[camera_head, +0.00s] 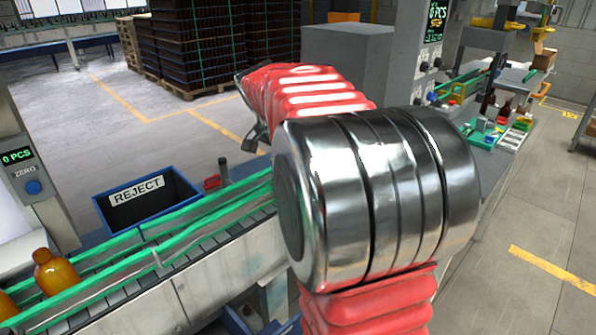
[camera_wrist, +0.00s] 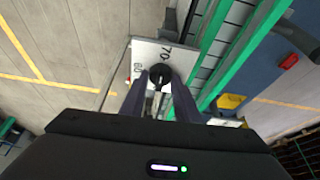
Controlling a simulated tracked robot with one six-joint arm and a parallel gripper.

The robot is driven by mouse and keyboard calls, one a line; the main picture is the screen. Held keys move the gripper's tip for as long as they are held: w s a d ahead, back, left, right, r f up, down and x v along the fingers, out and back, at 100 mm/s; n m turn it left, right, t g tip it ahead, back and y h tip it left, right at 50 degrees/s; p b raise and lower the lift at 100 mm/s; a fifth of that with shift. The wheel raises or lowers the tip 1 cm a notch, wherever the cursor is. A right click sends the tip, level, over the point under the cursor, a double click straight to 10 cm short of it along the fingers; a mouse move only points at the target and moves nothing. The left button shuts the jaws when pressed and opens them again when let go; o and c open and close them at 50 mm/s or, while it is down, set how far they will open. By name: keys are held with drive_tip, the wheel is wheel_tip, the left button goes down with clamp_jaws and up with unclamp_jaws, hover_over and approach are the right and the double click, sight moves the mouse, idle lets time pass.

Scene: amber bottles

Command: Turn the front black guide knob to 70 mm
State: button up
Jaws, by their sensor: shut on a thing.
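The black guide knob (camera_wrist: 160,73) sits on a pale scale plate (camera_wrist: 147,52) in the wrist view. The plate carries the marks 70 and 60; 70 is at the knob's upper right and 60 at its left. The two dark fingers of my gripper (camera_wrist: 160,88) stand on either side of the knob and are shut on it. I cannot make out a pointer that tells the knob's setting. In the head view my arm covers the knob and plate.
A conveyor with green guide rails (camera_head: 165,220) runs beside the plate, with amber bottles (camera_head: 55,272) at left. A blue REJECT bin (camera_head: 150,222) stands behind it.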

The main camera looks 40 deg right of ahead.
idle(0.3)
drive_tip(key=o, duration=1)
drive_tip(key=v, duration=1.3)
drive_tip(key=shift+w+a+r, duration=0.15)
drive_tip(key=shift+w+r, duration=0.05)
drive_tip(key=shift+r, duration=0.1)
